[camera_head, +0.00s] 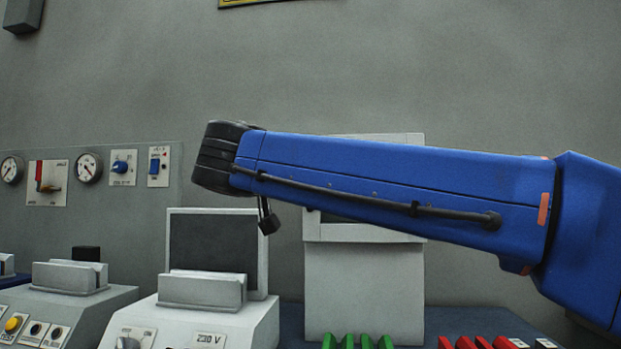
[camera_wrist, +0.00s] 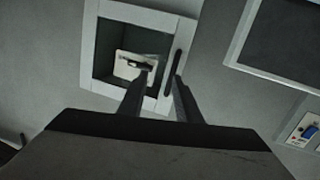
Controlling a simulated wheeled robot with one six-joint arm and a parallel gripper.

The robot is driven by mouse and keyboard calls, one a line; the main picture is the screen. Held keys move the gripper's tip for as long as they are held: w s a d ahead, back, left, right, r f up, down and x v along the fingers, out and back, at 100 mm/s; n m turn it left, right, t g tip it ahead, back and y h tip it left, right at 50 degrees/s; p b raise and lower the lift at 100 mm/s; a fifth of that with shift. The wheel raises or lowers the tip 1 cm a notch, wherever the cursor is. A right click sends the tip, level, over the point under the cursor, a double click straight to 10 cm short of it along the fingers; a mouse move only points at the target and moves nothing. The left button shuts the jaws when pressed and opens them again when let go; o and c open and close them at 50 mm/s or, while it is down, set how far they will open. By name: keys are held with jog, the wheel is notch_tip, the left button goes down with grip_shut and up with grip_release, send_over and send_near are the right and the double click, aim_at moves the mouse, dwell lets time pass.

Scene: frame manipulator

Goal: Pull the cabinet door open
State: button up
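The cabinet has a pale square frame (camera_wrist: 182,24) around a dark recessed window in the wrist view. A pale plate with a dark fitting (camera_wrist: 128,66) shows inside the window. A dark upright handle (camera_wrist: 177,61) is on the right side of the frame. The door looks flush with its frame. My gripper (camera_wrist: 163,78) is open, its two fingers apart, with the handle's lower part appearing between the tips. Contact cannot be told. In the head view, my blue arm hides most of the cabinet (camera_head: 368,234); its handle is not visible there.
In the head view, a dark screen (camera_head: 214,243) stands left of the cabinet, above a 230 V console (camera_head: 200,318). Gauges and switches (camera_head: 122,167) line the left wall. Green (camera_head: 357,341) and red (camera_head: 478,342) parts lie along the bottom edge.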

jog(key=a+r+m+t, duration=0.1)
jog(key=a+r, duration=0.3)
jog(key=x, duration=1.6)
jog(key=shift+w+d+r, duration=0.2)
jog(key=shift+w+r, duration=0.05)
jog(key=shift+w, duration=0.05)
grip_shut()
